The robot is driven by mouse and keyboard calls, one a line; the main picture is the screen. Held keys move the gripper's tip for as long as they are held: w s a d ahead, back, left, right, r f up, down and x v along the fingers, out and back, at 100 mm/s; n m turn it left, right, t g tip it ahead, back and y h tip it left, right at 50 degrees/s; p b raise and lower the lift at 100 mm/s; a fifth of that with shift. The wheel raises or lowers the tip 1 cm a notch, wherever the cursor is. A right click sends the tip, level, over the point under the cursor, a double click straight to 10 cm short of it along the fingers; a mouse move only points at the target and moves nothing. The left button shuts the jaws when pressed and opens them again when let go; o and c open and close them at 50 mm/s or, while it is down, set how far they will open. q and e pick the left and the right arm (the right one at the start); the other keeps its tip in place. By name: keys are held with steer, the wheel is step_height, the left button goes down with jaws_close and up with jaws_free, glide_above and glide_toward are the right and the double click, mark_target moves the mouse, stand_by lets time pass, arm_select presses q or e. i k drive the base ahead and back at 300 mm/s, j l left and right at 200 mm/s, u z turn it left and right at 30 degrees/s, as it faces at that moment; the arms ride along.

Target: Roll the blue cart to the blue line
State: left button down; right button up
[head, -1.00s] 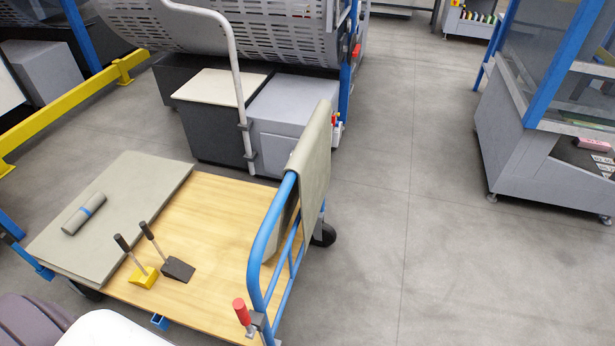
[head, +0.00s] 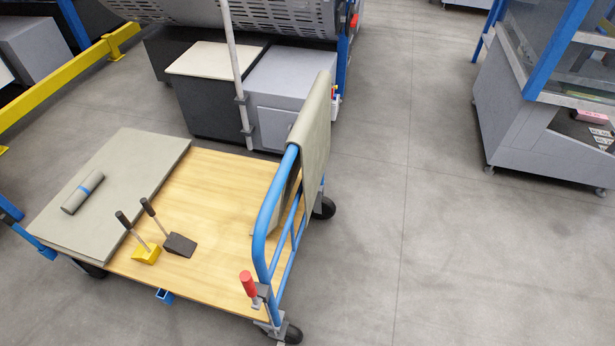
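The blue cart (head: 262,215) stands on the grey floor in the left half of the head view. It has a blue tubular handle at its right end, a wooden deck (head: 205,200) and black wheels. A grey-green cloth (head: 313,135) hangs over the far part of the handle. A grey-green mat (head: 125,190) with a small roll (head: 83,192) lies on the deck's left part. A yellow wedge tool (head: 146,253) and a black wedge tool (head: 179,245) rest on the deck. A red-handled clamp (head: 249,284) sits at the near handle foot. No blue line and neither gripper shows.
Grey machine cabinets (head: 260,95) stand close behind the cart. A yellow rail (head: 65,85) runs at the upper left. A grey machine with blue posts (head: 540,130) stands at the right. The floor (head: 405,230) between the cart and that machine is clear.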

mark_target(241, 213)
steer(key=z, duration=1.8)
steer(key=k+j+z, duration=0.15)
steer(key=k, duration=0.3)
steer(key=k+j+z, duration=0.1)
steer(key=k+j, duration=0.15)
steer(key=k, duration=0.2)
